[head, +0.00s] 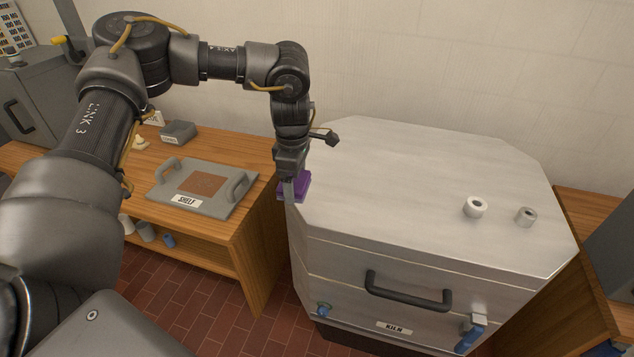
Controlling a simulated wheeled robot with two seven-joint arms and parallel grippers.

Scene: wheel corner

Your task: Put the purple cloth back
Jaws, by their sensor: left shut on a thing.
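The purple cloth (298,188) is a small folded block at the left edge of the kiln top. My left gripper (290,178) points down and is shut on it. The gripper hides part of the cloth, and I cannot tell whether the cloth touches the kiln or hangs just beside it. My right gripper is out of view.
The closed kiln (420,190) has a dark handle (408,292) in front and two small pale cylinders (475,207) on its lid. To the left, a wooden bench (250,215) holds a grey tray labelled SHELF (228,203). A grey block (178,131) sits behind it.

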